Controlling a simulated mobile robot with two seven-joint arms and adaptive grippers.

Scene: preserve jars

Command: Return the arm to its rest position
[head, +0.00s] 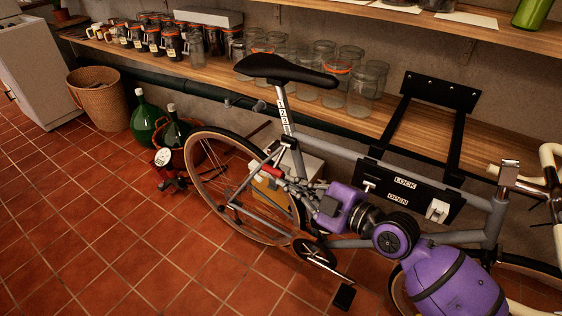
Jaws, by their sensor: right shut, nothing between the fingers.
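My right arm, purple and black, comes in from the bottom right and reaches left, in front of the bicycle (335,147) frame. My right gripper (269,174) is at its end, near the bicycle's rear wheel and below the saddle. Its fingers look closed with nothing between them. I cannot tell whether the gripper touches the bicycle. My left gripper is not in view. Clear glass jars (367,90) stand on the wooden shelf (420,118) behind the saddle, and several dark filled jars (172,43) stand farther left.
A black wall bracket (440,92) and a LOCK/OPEN plate (410,192) are close to the arm. Green bottles (144,122), a wicker basket (99,98) and a white appliance (35,75) stand left. An upper shelf (500,33) crosses the top right. The tiled floor (110,230) is clear at lower left.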

